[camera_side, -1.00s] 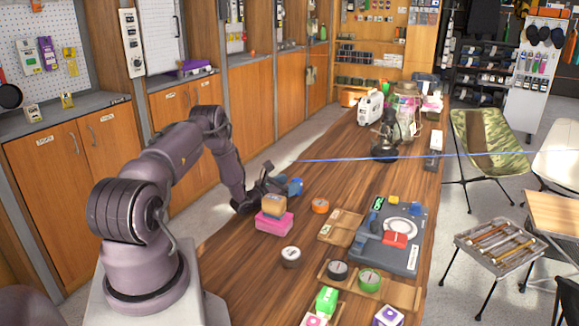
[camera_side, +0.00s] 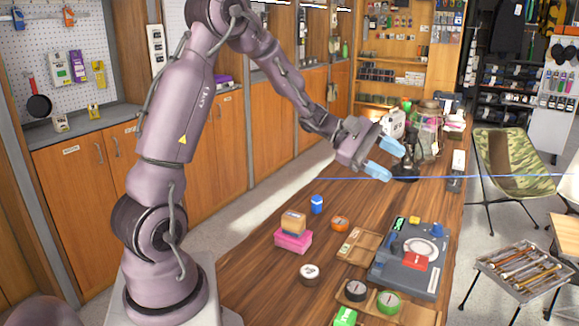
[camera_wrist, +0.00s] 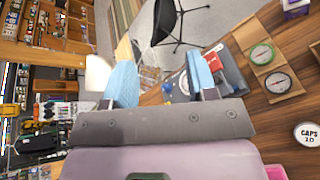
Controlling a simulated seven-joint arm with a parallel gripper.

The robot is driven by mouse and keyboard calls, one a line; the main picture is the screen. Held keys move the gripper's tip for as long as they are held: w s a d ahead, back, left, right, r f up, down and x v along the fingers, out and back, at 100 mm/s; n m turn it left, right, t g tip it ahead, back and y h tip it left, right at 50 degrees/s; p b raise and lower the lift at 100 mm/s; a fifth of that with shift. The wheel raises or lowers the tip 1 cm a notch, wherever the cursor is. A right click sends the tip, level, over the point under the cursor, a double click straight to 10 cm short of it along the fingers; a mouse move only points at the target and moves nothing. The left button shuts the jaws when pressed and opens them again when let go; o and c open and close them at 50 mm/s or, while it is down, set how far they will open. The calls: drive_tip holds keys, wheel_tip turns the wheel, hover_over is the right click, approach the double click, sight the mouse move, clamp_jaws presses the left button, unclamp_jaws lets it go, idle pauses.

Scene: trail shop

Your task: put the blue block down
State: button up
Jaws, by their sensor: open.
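The small blue block (camera_side: 317,204) stands upright on the wooden table (camera_side: 262,270), near its left edge in the side view. It is behind the stacked blocks and left of the orange disc, touching neither. My gripper (camera_side: 388,160) is open and empty, high above the table and well to the right of the blue block. Its light blue fingers are spread apart. They also show in the wrist view (camera_wrist: 161,82) with nothing held between them. I cannot make out the blue block in the wrist view.
An orange block (camera_side: 293,223) rests on a pink block (camera_side: 293,241). An orange disc (camera_side: 340,223), a wooden tray (camera_side: 359,247) and a grey tray with small items (camera_side: 385,281) lie nearby. A lantern (camera_side: 428,133) and other gear stand toward the far end.

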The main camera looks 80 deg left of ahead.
drive_tip(key=s+d+r+m+g, duration=0.35)
drive_tip(key=s+d+m, duration=0.25)
drive_tip(key=d, duration=0.3)
drive_tip(key=s+d+r+m+y, duration=0.1)
drive_tip(key=s+m+y, duration=0.3)
drive_tip(key=s+m, duration=0.2)
drive_tip(key=s+d+r+m+g+y, duration=0.1)
drive_tip(key=s+m+y, duration=0.4)
drive_tip(key=s, duration=0.6)
drive_tip(key=shift+r+m, duration=0.3)
drive_tip(key=shift+m, duration=0.8)
